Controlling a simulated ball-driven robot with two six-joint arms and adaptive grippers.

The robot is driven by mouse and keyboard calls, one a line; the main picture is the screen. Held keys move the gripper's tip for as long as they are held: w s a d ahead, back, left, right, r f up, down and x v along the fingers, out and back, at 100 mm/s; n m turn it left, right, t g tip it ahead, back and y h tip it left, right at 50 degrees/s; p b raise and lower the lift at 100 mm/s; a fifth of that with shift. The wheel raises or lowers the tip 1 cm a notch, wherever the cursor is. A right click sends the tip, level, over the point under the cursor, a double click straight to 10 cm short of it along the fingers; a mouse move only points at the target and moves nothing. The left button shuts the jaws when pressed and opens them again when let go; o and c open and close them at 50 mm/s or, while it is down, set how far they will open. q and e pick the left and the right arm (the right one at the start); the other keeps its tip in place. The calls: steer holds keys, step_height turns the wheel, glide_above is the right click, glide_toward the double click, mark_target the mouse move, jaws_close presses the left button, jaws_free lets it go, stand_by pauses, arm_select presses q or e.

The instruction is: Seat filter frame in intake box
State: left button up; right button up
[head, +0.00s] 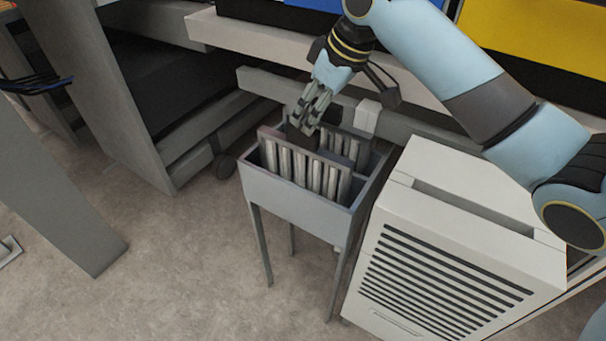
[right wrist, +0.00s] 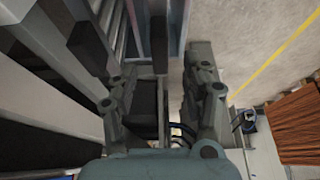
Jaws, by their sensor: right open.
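Two grey pleated filter frames stand upright in a grey open bin (head: 300,198) on legs: a front filter frame (head: 308,172) and a rear one (head: 346,148), partly hidden. The intake box (head: 455,265) is off-white, with a louvred front and a long open slot in its top, right of the bin. My right gripper (head: 303,122) is open, pointing down at the top of the frames. In the right wrist view, its fingers (right wrist: 163,78) are apart, with dark blocks near and between them; contact is unclear. My left gripper is not in view.
Behind the bin run a grey rail (head: 410,135) and shelving with blue and yellow bins (head: 540,40). A tall grey panel (head: 115,95) stands at the left. The intake box stands close to the bin's right side. The floor in front of the bin is clear.

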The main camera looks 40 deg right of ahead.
mark_target(297, 141)
steer(key=x, duration=0.4)
steer(key=shift+a+f+b, duration=0.1)
steer(key=shift+b, duration=0.25)
steer(key=b+x, duration=0.1)
steer(key=x, duration=0.4)
steer(key=shift+w+f, duration=0.15)
steer(key=shift+f, duration=0.05)
jaws_close()
